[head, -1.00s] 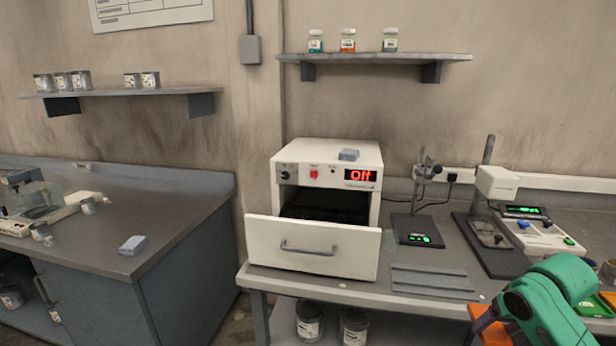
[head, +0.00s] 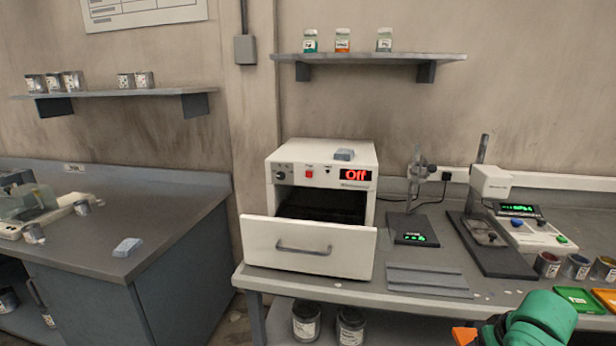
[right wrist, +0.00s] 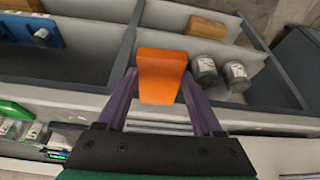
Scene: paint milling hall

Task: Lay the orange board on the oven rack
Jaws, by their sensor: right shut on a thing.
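The orange board (right wrist: 161,77) is held between the purple fingers of my right gripper (right wrist: 160,80), which is shut on it. In the head view a bit of the board (head: 465,336) shows at the bottom edge, beside my green right arm; the right fingers are out of that view. The white oven (head: 315,151) stands on the bench, its display reading "Off". Its front panel with the handle (head: 308,258) stands forward, leaving the chamber open above it. The dark rack (head: 322,213) shows partly inside; the panel hides its lower part. My left gripper is out of view.
A ridged grey plate (head: 428,279) lies on the bench right of the oven. A scale with a stand (head: 413,230), a white instrument (head: 492,182), paint cans (head: 575,266) and a green tray (head: 580,300) are farther right. A small grey block (head: 344,154) sits on the oven.

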